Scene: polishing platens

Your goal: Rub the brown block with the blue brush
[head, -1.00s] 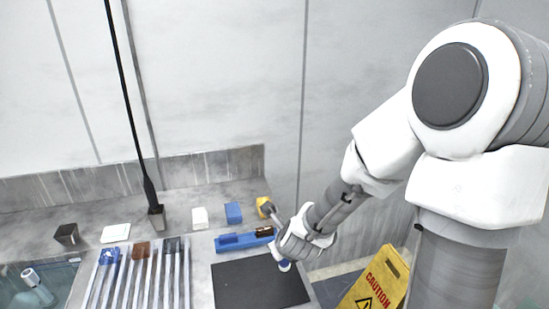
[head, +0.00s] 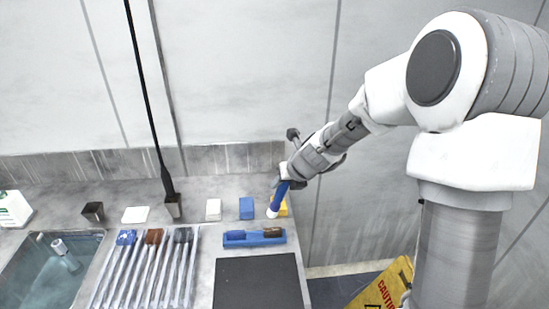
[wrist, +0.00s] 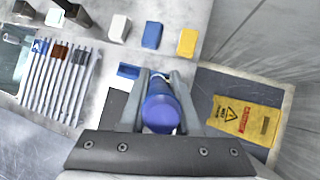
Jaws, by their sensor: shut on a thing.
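My gripper (head: 288,176) is shut on the blue brush (head: 280,193), a blue rod-like tool with a whitish lower end; its bristles are not clear. In the wrist view the brush (wrist: 161,108) sits between my two fingers (wrist: 160,98). It is held above the back right of the counter, in front of the yellow block in the head view. The brown block (head: 272,232) is a dark brown piece at the right end of a blue holder (head: 236,243), below the gripper in the head view. In the wrist view my gripper hides the brown block.
White (head: 214,209), blue (head: 247,208) and yellow (head: 283,209) blocks stand at the back. A black mat (head: 256,283) lies in front of the holder. Several tools with blue, brown and grey heads lie in a rack (head: 193,290) at left, beside a sink (head: 33,257).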

